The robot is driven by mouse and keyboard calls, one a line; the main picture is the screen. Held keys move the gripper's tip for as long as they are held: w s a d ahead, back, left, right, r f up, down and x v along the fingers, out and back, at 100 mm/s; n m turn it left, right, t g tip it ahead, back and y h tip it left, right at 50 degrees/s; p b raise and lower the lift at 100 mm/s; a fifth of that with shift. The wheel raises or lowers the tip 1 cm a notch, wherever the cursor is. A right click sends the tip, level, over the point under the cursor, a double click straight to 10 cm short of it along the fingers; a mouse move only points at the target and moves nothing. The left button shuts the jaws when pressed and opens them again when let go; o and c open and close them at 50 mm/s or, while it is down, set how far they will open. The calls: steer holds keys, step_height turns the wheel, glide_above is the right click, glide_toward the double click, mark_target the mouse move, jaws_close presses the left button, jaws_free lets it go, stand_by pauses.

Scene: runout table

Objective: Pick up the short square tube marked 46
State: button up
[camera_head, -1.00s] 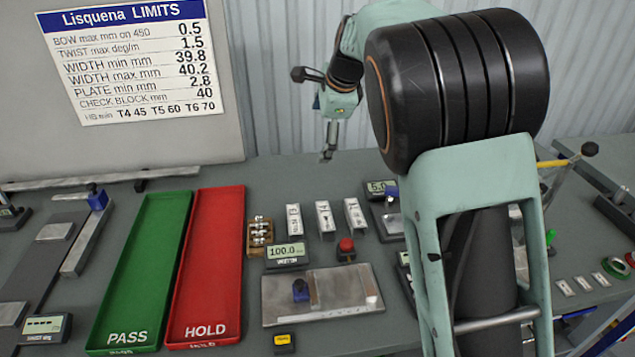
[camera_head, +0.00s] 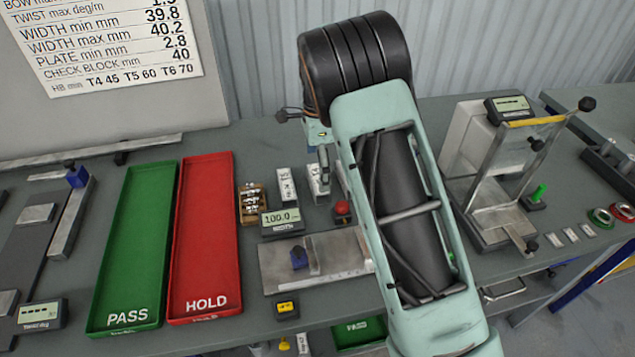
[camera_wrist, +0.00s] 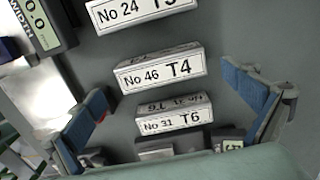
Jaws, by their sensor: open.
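The short square tube marked No 46 T4 (camera_wrist: 160,70) lies in the middle of a row of three white-labelled tubes in the wrist view. My gripper (camera_wrist: 168,92) is open and empty, its blue-padded fingers spread left and right, with the No 46 tube between and slightly beyond the tips. In the head view the middle tube (camera_head: 318,190) is partly behind my gripper (camera_head: 324,165); its marking is too small to read there. Contact cannot be told.
Tubes No 24 (camera_wrist: 135,10) and No 31 (camera_wrist: 172,118) lie on either side. Green PASS (camera_head: 135,245) and red HOLD (camera_head: 205,240) trays lie left.

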mark_target(318, 178)
step_height(318, 178, down, 4)
steer(key=shift+f+p, duration=0.2)
steer(key=shift+p, duration=0.2)
steer(key=shift+c, duration=0.4)
steer(key=c, duration=1.1)
